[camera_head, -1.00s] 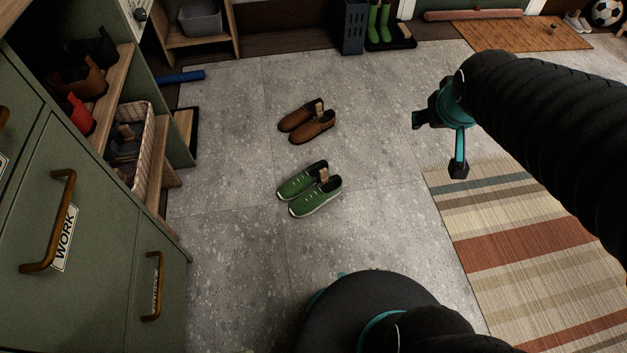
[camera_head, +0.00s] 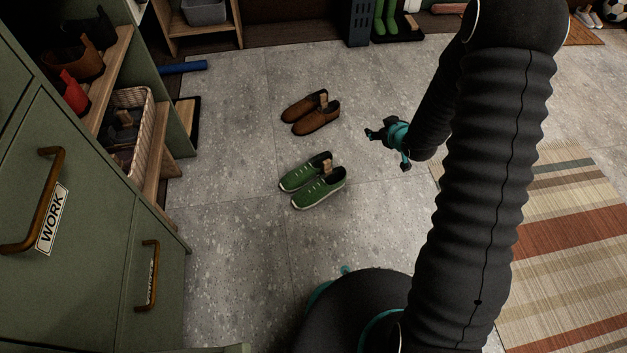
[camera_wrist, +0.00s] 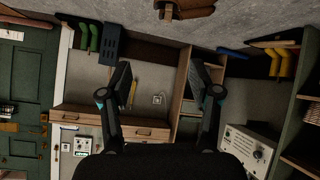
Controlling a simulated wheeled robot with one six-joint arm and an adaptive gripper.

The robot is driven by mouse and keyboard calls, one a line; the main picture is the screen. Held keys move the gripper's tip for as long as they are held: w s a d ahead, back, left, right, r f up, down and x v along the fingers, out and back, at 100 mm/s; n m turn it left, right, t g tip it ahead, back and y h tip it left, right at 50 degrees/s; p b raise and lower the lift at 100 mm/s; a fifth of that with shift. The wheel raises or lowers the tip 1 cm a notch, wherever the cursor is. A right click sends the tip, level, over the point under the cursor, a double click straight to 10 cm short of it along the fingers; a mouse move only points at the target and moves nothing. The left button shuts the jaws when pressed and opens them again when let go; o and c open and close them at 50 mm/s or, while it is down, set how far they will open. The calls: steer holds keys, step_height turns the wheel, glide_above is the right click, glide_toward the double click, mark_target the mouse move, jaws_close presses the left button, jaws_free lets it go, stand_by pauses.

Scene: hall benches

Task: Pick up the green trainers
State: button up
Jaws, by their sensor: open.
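The green trainers (camera_head: 318,188) stand side by side on the grey floor in the head view, a light tag between them. My gripper (camera_head: 384,148) is above the floor to the right of the trainers and a little farther back, apart from them. In the wrist view my gripper (camera_wrist: 162,85) shows both fingers spread with nothing between them. The trainers cannot be made out in the wrist view, which looks across the room at furniture.
Brown shoes (camera_head: 311,113) stand just behind the trainers. A green cabinet (camera_head: 85,220) and a shelf with a wicker basket (camera_head: 128,135) line the left. A striped rug (camera_head: 570,235) lies on the right. Bare floor surrounds the trainers.

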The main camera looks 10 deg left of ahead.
steer(key=s+a+f+y+b, duration=0.15)
steer(key=a+f, duration=0.25)
steer(key=f, duration=0.7)
steer(key=n+y, duration=0.1)
steer(key=y, duration=0.3)
glide_toward(328, 163)
steer(key=shift+t+h, duration=0.25)
steer(key=shift+t, duration=0.05)
steer(key=b+x, duration=0.1)
steer(key=x, duration=0.4)
steer(key=shift+w+a+f, duration=0.1)
steer(key=shift+w+f, duration=0.05)
steer(key=shift+w, duration=0.05)
steer(key=shift+s+a+b+x, duration=0.15)
steer(key=shift+b+x, duration=0.1)
steer(key=shift+x, duration=1.05)
steer(key=shift+s+a+b+x, duration=0.1)
steer(key=shift+b+x, duration=0.1)
steer(key=shift+x, duration=1.1)
steer(key=shift+w, duration=0.1)
jaws_close()
